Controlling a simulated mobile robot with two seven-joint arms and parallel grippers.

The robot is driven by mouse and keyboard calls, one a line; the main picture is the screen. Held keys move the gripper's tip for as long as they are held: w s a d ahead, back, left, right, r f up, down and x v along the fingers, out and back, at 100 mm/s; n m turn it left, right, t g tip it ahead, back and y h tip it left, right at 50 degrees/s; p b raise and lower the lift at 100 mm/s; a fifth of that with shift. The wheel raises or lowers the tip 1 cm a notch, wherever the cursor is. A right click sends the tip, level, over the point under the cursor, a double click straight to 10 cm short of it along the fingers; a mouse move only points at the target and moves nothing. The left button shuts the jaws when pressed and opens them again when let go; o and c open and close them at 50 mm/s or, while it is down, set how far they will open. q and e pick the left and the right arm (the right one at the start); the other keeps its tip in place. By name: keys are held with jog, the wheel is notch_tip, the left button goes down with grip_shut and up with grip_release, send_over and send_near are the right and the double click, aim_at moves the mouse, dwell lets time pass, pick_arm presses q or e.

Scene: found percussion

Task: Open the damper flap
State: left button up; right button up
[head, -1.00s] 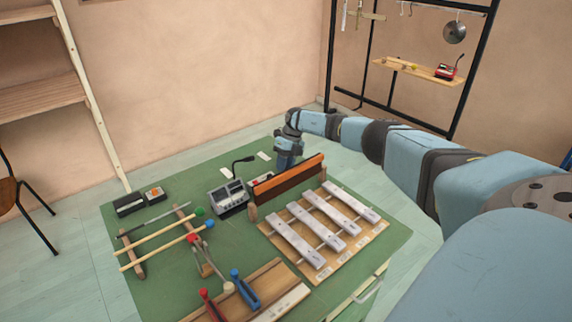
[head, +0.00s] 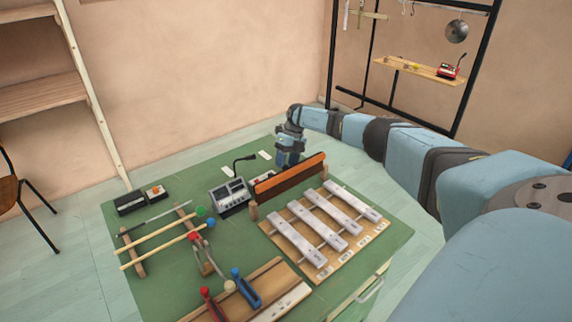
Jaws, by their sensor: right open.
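The damper flap looks to be the long orange-topped brown board (head: 290,176), standing on edge behind the metal bars (head: 325,222) on the green table. Its wooden end posts rest beside the bars' wooden base. My right gripper (head: 286,162) points down just behind the board's far side, near its middle. Its fingertips are partly hidden by the board, and I cannot tell whether they touch it. The right gripper is open. My left gripper is not in view.
A grey recorder box (head: 230,196) with a bent microphone stands left of the board. Mallets (head: 160,240) lie on a wooden rack at the left. Red and blue-handled tools (head: 246,290) sit at the front. A rack with a shelf (head: 420,69) stands behind.

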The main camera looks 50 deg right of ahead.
jog(key=s+b+v, duration=0.1)
jog(key=v, duration=1.1)
jog(key=shift+w+r, duration=0.35)
jog(key=shift+w, duration=0.2)
jog(key=shift+d, duration=0.1)
